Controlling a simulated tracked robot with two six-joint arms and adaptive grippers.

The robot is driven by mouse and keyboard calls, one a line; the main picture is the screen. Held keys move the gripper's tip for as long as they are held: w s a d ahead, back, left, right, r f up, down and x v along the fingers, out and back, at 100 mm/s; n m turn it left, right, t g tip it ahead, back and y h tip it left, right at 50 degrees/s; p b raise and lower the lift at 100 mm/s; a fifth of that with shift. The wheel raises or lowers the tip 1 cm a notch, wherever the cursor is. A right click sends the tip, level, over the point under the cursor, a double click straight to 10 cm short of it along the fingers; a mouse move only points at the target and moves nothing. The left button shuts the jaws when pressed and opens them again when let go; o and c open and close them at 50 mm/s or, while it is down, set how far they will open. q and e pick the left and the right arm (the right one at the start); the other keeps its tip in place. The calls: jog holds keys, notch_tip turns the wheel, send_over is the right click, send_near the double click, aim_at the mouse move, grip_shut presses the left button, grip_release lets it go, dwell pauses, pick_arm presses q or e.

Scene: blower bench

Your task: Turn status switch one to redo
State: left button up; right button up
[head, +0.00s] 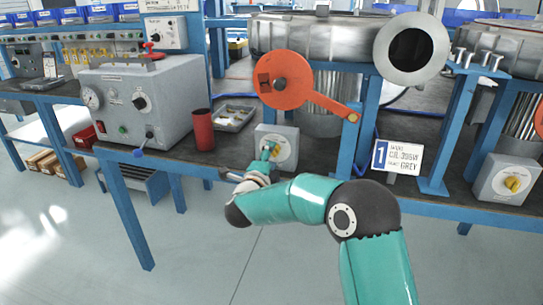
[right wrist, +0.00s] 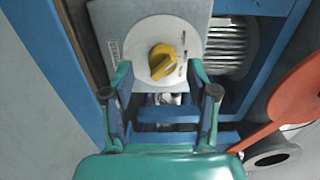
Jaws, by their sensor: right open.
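Status switch one is a grey box (head: 289,137) with a white round dial, on the bench beside the sign marked 1 (head: 396,157). In the head view my right gripper (head: 268,150) is in front of the dial and covers part of it. In the right wrist view the yellow knob (right wrist: 162,62) stands on the white dial (right wrist: 185,38), turned at a slant; the small dial labels are too small to read. My right gripper (right wrist: 160,78) is open, its fingers on either side of the knob with gaps. Contact is not visible. My left gripper is not in view.
An orange crank arm (head: 325,103) hangs from the blower above right of the switch. A red cylinder (head: 202,130) and metal tray (head: 236,118) stand to its left. A second switch box (head: 506,180) is at far right. Blue frame posts flank the switch.

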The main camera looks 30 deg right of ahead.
jog(key=v, duration=1)
jog(key=shift+a, duration=0.2)
jog(key=shift+f, duration=0.1)
